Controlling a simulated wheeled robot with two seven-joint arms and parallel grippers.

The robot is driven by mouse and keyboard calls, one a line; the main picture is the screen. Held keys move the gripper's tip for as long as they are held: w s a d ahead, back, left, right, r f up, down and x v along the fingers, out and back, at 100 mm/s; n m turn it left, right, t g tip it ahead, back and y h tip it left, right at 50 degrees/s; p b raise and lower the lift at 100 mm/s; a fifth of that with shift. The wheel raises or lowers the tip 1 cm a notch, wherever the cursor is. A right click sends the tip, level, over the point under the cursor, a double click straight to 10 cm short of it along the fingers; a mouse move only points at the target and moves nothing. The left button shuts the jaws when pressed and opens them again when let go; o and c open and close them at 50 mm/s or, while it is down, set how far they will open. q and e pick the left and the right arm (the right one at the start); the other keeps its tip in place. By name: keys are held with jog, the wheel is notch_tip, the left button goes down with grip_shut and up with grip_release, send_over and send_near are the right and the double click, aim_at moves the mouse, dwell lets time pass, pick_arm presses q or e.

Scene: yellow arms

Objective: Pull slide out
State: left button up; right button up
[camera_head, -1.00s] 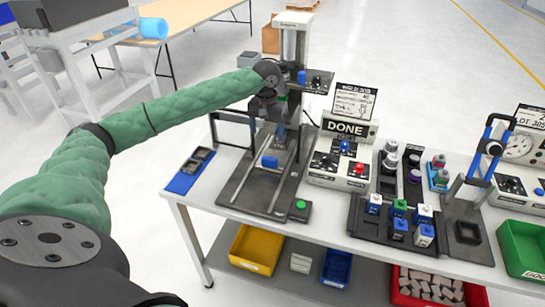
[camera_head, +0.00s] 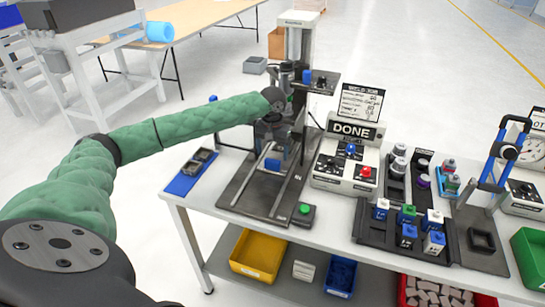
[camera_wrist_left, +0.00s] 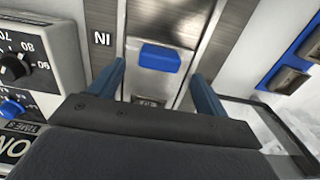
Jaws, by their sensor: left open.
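The slide is a grey plate (camera_head: 252,181) on dark rails under the press column, with a blue handle (camera_head: 272,163) at its front. In the left wrist view the blue handle (camera_wrist_left: 160,58) lies just beyond my open fingertips, roughly centred between them. My left gripper (camera_wrist_left: 158,88) is open and empty, its two blue fingers apart and pointing at the slide. In the head view my left gripper (camera_head: 274,140) is low over the slide, just behind the handle; its fingertips are partly hidden there. My right gripper is not in view.
A grey box (camera_head: 345,158) with a "DONE" display stands right of the slide. A green button (camera_head: 305,209) is at the front right of the rails. A blue tray (camera_head: 190,175) lies to the left. Racks of small parts (camera_head: 405,240) fill the right of the table.

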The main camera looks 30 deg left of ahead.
aim_at(272, 161)
pick_arm(q)
jog(key=shift+f+p, duration=0.35)
jog(key=shift+f, duration=1.45)
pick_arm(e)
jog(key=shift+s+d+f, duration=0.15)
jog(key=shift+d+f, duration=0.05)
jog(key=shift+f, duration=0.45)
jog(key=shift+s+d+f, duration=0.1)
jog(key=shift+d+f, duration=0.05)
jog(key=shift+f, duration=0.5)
pick_arm(q)
jog(key=c, duration=1.4)
jog(key=shift+s, duration=0.15)
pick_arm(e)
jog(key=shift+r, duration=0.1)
